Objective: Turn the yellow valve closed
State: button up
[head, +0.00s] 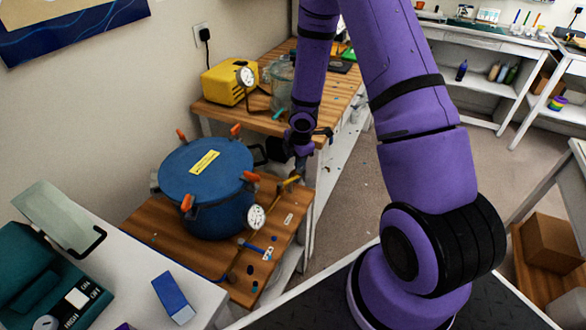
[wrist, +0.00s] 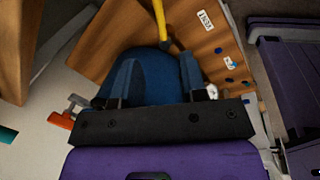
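The yellow valve handle (head: 286,185) sits at the right side of the blue lidded pot (head: 208,172), low over the wooden bench. In the wrist view, the yellow handle (wrist: 159,18) comes down from the top edge and ends just beyond my fingertips. My gripper (wrist: 158,64) is open, its two fingers well apart with nothing held between them. The pot's blue body (wrist: 150,83) shows behind the fingers. In the head view my wrist partly hides the valve area.
A pressure gauge (head: 256,217) and a blue-handled valve (head: 256,249) are near the yellow one. Orange clamp knobs (head: 187,203) stick out around the pot. A yellow box (head: 230,81) stands on the bench behind. Open floor lies to the right.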

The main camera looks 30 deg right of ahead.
aim_at(292, 179)
jog(key=shift+w+a+f, duration=0.1)
jog(key=shift+w+f, duration=0.25)
jog(key=shift+f, duration=1.4)
jog(key=shift+w+d+f, duration=0.1)
jog(key=shift+w+f, duration=0.25)
jog(key=shift+f, duration=1.45)
jog(key=shift+w+a+f, duration=0.1)
jog(key=shift+w+f, duration=0.25)
jog(key=shift+f, duration=1.4)
jog(key=shift+c, duration=0.5)
grip_shut()
